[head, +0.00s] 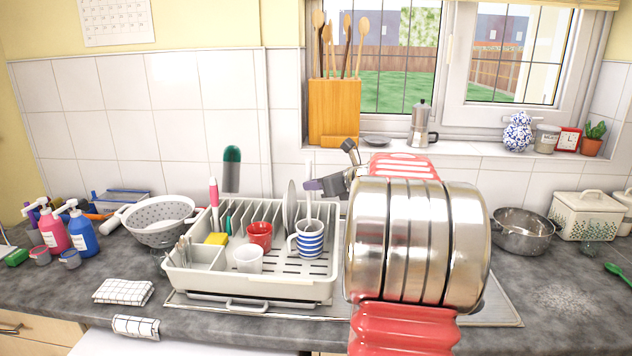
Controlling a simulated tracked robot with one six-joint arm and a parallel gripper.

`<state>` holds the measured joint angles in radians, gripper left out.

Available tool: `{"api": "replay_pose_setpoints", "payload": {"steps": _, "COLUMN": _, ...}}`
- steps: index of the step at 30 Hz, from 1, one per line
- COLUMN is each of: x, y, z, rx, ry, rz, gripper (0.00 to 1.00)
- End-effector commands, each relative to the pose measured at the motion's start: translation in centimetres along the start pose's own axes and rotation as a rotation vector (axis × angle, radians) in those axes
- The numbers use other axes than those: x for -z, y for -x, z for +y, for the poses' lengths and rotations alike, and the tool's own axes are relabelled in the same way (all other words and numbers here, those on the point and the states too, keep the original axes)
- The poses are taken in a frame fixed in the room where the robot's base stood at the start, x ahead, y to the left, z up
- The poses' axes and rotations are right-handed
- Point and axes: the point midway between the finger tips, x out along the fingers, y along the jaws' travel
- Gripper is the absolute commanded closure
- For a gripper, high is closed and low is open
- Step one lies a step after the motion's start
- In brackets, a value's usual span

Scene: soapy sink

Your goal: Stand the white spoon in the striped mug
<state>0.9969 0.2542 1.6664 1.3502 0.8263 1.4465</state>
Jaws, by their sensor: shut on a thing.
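The blue-and-white striped mug (311,241) stands upright in the right part of the cream dish rack, its handle to the left. My gripper (312,185) is above the mug, reaching in from the right, with its purple-tipped jaws shut on the white spoon (308,208). The spoon is upright, with one end rising above the jaws and the other reaching down to the mug's mouth. I cannot tell whether its lower end is inside the mug or just behind its rim.
The dish rack (250,290) also holds a red mug (260,234), a white cup (248,259) and a white plate (290,208) left of the spoon. A colander (158,215) stands left of the rack.

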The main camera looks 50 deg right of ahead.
Motion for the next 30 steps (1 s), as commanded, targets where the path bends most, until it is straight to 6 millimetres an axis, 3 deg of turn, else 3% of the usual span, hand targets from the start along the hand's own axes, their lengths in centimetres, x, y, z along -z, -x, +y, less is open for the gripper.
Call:
{"api": "replay_pose_setpoints", "payload": {"steps": 8, "x": 0.06, "y": -0.05, "z": 0.02, "rx": 0.000, "ry": 0.000, "rz": 0.000, "gripper": 1.00}}
{"api": "replay_pose_setpoints", "payload": {"steps": 9, "x": 0.06, "y": -0.05, "z": 0.03, "rx": 0.000, "ry": 0.000, "rz": 0.000, "gripper": 0.87}}
{"api": "replay_pose_setpoints", "payload": {"steps": 18, "x": 0.05, "y": -0.06, "z": 0.05, "rx": -0.001, "ry": 0.000, "rz": 0.000, "gripper": 0.66}}
{"api": "replay_pose_setpoints", "payload": {"steps": 30, "x": 0.03, "y": 0.60, "z": 0.00, "rx": 0.001, "ry": 0.000, "rz": -0.001, "gripper": 0.66}}
